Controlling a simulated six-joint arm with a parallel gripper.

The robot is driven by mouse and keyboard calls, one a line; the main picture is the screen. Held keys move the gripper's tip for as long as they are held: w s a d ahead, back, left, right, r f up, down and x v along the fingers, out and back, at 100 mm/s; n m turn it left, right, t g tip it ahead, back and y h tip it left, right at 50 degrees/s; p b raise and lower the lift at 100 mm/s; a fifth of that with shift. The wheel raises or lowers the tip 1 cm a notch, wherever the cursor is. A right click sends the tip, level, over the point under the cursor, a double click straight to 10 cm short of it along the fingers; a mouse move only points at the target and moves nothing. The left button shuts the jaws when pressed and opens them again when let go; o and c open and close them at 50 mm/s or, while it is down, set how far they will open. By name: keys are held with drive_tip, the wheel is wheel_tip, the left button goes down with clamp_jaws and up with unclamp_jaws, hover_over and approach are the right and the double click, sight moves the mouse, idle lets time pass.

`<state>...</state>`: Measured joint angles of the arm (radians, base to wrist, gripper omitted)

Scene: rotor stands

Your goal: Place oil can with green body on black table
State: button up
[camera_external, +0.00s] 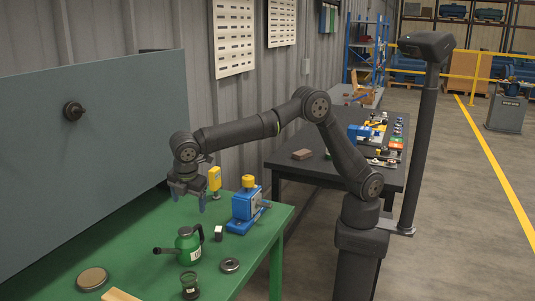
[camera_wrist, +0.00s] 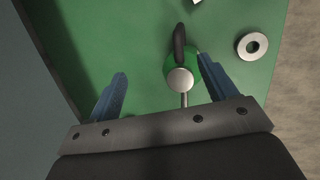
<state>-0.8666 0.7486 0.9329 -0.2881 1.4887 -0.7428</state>
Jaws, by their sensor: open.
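The oil can with green body (camera_external: 190,254) stands upright on the green table (camera_external: 140,262), with a grey lid, dark handle and a spout pointing left. In the wrist view the oil can (camera_wrist: 180,80) is seen from above, nearer the right finger; whether that finger touches it I cannot tell. My gripper (camera_external: 187,205) is open and empty, fingers down, above the green table and higher than the can. Its blue fingers also show in the wrist view (camera_wrist: 162,72). The black table (camera_external: 312,169) stands farther back, beyond the green one.
A blue device with a yellow top (camera_external: 245,207) stands right of the can. A metal ring (camera_external: 230,265), a small jar (camera_external: 190,286) and a round disc (camera_external: 92,278) lie around it. A grey panel (camera_external: 90,140) rises behind. A brown block (camera_external: 302,154) sits on the black table, whose near left part is largely clear.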

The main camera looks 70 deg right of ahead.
drive_tip(key=d+f+n+t, duration=0.1)
drive_tip(key=d+f+n+t+h, duration=0.1)
drive_tip(key=t, duration=0.1)
drive_tip(key=s+d+f+n+t+h, duration=0.1)
drive_tip(key=t, duration=0.1)
drive_tip(key=shift+d+f, duration=0.1)
drive_tip(key=shift+d, duration=0.25)
drive_tip(key=n+t, duration=0.1)
drive_tip(key=n, duration=0.1)
drive_tip(key=n+t+y, duration=0.4)
drive_tip(key=n+y, duration=0.5)
drive_tip(key=n, duration=0.8)
approach(188, 250)
drive_tip(key=s+d, duration=0.4)
drive_tip(key=d, duration=0.2)
drive_tip(key=x, duration=1.8)
drive_tip(key=shift+s+a, duration=0.1)
drive_tip(key=shift+a, duration=0.05)
drive_tip(key=c, duration=1)
drive_tip(key=shift+o, duration=0.2)
drive_tip(key=shift+r, duration=0.2)
